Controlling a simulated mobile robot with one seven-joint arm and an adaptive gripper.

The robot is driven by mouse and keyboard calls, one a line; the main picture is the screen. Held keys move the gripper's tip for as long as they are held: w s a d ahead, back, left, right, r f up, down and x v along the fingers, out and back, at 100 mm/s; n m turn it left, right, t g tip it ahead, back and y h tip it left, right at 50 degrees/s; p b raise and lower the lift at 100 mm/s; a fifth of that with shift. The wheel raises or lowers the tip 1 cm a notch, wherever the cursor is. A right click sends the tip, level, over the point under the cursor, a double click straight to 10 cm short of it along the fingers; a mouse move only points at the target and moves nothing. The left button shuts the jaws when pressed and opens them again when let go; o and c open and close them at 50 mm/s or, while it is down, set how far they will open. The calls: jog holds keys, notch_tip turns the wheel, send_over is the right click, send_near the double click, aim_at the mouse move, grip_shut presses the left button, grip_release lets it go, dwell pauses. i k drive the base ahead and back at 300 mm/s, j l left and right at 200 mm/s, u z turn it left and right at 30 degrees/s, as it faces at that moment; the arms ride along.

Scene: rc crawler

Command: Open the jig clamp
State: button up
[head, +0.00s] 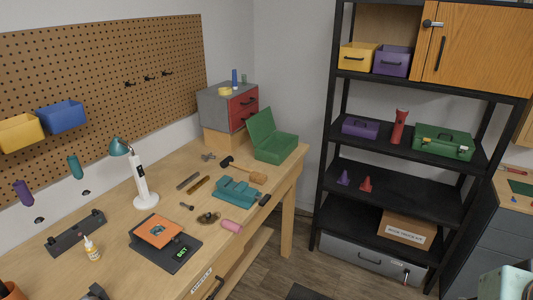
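A teal block-shaped fixture (237,191), which looks like a vise or clamp, sits near the front edge of the wooden workbench. A dark grey fixture (75,233) with raised ends lies at the bench's left side. I cannot tell for sure which of the two is the jig clamp, or whether its jaw is open or shut. My gripper is not in view. A pale rounded part at the bottom right corner may belong to my arm.
The workbench (120,212) also holds a white lamp (143,180), a dark device with an orange plate (158,231), a mallet (245,174), a pink cylinder (232,226) and an open green toolbox (274,142).

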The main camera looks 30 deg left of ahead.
aim_at(172, 229)
jog(key=k+j+u, duration=0.15)
jog(key=k+j, duration=0.3)
jog(key=k+u, duration=0.15)
jog(key=u, duration=1.7)
